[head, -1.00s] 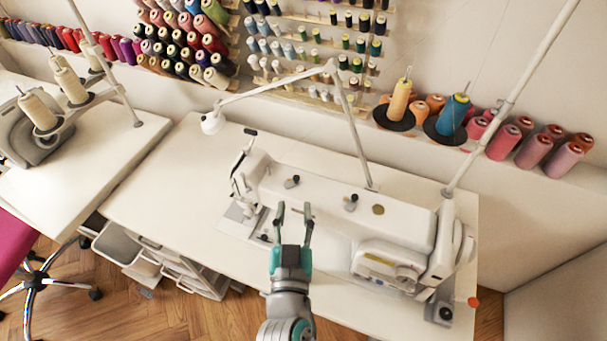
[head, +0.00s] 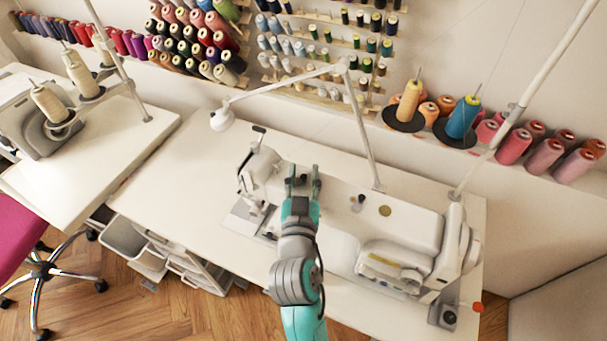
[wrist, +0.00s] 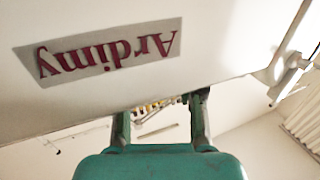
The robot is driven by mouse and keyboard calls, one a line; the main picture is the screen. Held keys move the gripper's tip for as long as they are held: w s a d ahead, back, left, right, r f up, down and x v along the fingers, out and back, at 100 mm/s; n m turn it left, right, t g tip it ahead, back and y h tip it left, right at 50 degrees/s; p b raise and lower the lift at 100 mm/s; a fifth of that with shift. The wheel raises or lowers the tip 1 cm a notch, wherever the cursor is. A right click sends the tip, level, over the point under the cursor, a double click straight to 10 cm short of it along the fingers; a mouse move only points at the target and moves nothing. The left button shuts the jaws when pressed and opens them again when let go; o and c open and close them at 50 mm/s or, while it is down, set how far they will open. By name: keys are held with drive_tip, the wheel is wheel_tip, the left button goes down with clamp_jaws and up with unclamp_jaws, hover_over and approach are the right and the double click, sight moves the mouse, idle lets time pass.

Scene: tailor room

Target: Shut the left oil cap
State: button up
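The white sewing machine (head: 335,205) stands on the table, with two small dark oil caps on its top. The right cap (head: 357,203) is in plain view, left of a brass disc (head: 385,210). The left cap (head: 302,181) shows only as a dark bit between my fingers, mostly hidden; I cannot tell its lid's angle or whether I touch it. My gripper (head: 303,178) is open, its fingers apart at the machine's top. In the wrist view the open fingers (wrist: 160,110) point past the machine's face, which has an upside-down "Ardimy" label (wrist: 110,52).
A white jointed lamp arm (head: 362,125) rises behind the machine. A thread stand pole (head: 500,135) with orange and blue spools stands at the right. The white tabletop (head: 175,190) is clear on the left. Drawers (head: 135,245) and a pink chair are at the lower left.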

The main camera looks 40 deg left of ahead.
clamp_jaws()
drive_tip(key=shift+m+t+h, duration=0.3)
drive_tip(key=shift+m+h, duration=0.1)
drive_tip(key=shift+h, duration=0.1)
drive_tip(key=shift+s+a+m+t+h, duration=0.1)
drive_tip(key=shift+m+t+h, duration=0.5)
drive_tip(key=shift+m+h, duration=0.5)
drive_tip(key=shift+m+t+h, duration=0.6)
drive_tip(key=shift+m+h, duration=0.7)
drive_tip(key=shift+h, duration=1.2)
drive_tip(key=shift+o, duration=0.9)
unclamp_jaws()
